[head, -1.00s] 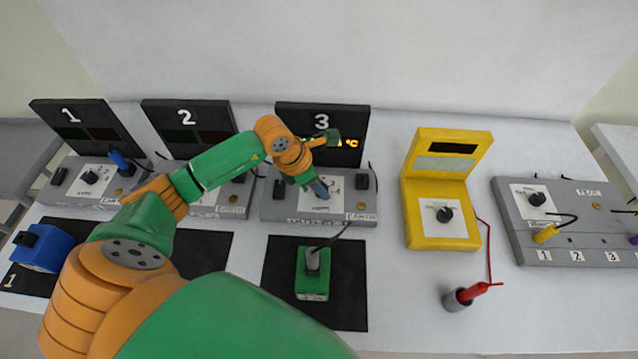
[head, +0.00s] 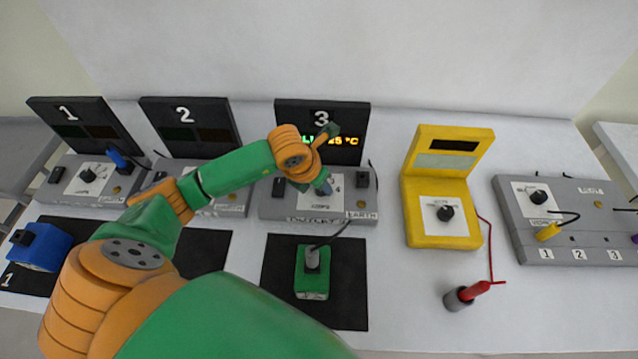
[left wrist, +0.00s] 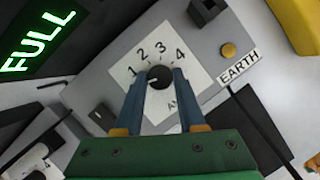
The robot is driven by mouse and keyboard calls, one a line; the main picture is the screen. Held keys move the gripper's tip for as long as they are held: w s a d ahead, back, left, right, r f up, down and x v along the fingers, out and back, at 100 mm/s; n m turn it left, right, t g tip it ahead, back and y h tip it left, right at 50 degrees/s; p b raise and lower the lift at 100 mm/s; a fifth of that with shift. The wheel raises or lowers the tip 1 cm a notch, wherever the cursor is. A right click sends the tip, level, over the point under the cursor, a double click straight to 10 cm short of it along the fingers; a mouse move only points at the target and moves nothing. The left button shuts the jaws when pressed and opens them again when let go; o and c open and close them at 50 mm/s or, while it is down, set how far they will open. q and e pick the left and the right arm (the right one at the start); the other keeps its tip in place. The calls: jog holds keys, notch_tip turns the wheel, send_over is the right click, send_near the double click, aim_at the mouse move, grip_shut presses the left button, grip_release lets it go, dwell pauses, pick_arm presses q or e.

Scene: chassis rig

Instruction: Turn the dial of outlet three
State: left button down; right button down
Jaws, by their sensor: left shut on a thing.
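Outlet three (head: 275,206) is a grey box under a black display board (head: 285,128) marked 3, with lit green and yellow text. In the left wrist view its dial (left wrist: 160,76) is a black round knob on a white plate numbered 1 to 4. A light pointer mark on the knob faces left, toward the 1 side. My left gripper (left wrist: 162,80) has its two blue fingers on either side of the knob, shut on it. In the head view the gripper (head: 323,188) hides most of the dial. My right gripper is not in view.
A green block (head: 312,282) with a cable stands on a black mat (head: 345,300) in front. The text FULL shows lit in the left wrist view.

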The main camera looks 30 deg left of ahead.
pick_arm(q)
jog(key=shift+n+y, duration=0.4)
jog(key=shift+n, duration=0.6)
jog(key=c, duration=0.5)
grip_release()
jog(key=shift+b, duration=0.3)
jog(key=b+v, duration=0.1)
jog(key=v, duration=0.5)
jog(key=shift+s+r, duration=0.1)
jog(key=shift+r, duration=0.2)
jog(key=shift+s+r, duration=0.1)
jog(key=shift+r, duration=0.1)
